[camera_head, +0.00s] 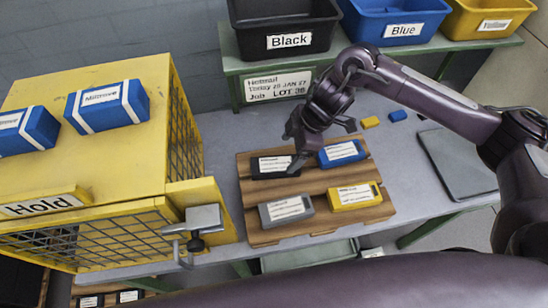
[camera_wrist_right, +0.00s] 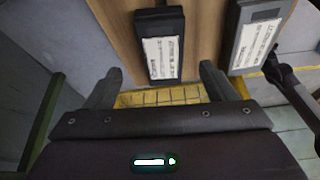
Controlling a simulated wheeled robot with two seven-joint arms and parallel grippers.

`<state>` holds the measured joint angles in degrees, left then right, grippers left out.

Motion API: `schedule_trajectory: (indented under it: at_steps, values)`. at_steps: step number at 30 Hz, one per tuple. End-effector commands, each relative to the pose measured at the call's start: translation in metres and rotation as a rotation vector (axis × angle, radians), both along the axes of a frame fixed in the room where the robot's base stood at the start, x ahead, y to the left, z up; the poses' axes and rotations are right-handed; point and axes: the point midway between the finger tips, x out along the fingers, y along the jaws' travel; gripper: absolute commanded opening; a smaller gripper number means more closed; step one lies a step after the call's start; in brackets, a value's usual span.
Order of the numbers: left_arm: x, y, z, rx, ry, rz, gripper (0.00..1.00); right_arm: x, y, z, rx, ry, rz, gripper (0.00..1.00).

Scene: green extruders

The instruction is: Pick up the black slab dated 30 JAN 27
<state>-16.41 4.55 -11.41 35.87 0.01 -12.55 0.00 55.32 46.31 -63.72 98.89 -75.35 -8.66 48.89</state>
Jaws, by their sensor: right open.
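A black slab (camera_head: 273,166) with a white label lies on a wooden board (camera_head: 262,236), at its far left. Its label is too small to read a date. My right gripper (camera_head: 322,134) is open and empty just above and beyond the black slab. In the right wrist view the same black slab (camera_wrist_right: 160,45) lies ahead between the open fingers, apart from both. Two more dark slabs with white labels (camera_head: 91,301) (camera_head: 130,296) show low at the bottom left, partly cut off. My left gripper is not in view.
Blue (camera_head: 341,153), grey (camera_head: 286,211) and yellow (camera_head: 354,196) slabs share the board. A yellow mesh cage marked Hold (camera_head: 95,165) stands left. Black (camera_head: 283,30), blue (camera_head: 393,20) and yellow (camera_head: 490,18) bins line the back shelf. A grey tray (camera_head: 460,165) lies right.

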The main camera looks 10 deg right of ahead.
Motion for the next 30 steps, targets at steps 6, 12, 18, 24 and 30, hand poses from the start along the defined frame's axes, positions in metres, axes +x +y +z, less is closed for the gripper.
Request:
schedule_trajectory:
  at_steps: [6,12,18,24,30]
  values:
    - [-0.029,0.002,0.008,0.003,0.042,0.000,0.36,0.000,0.012,-0.021,0.000,0.003,0.001,0.78]
    - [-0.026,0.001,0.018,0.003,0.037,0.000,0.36,0.001,0.024,-0.050,0.000,0.001,0.000,0.78]
    - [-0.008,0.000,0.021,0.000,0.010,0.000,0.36,0.002,0.028,-0.061,0.000,-0.002,0.001,0.78]
    - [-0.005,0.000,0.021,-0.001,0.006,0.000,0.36,0.002,0.028,-0.061,0.000,-0.003,0.001,0.72]
    - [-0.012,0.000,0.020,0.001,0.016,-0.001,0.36,0.002,0.028,-0.061,0.000,-0.002,0.000,0.45]
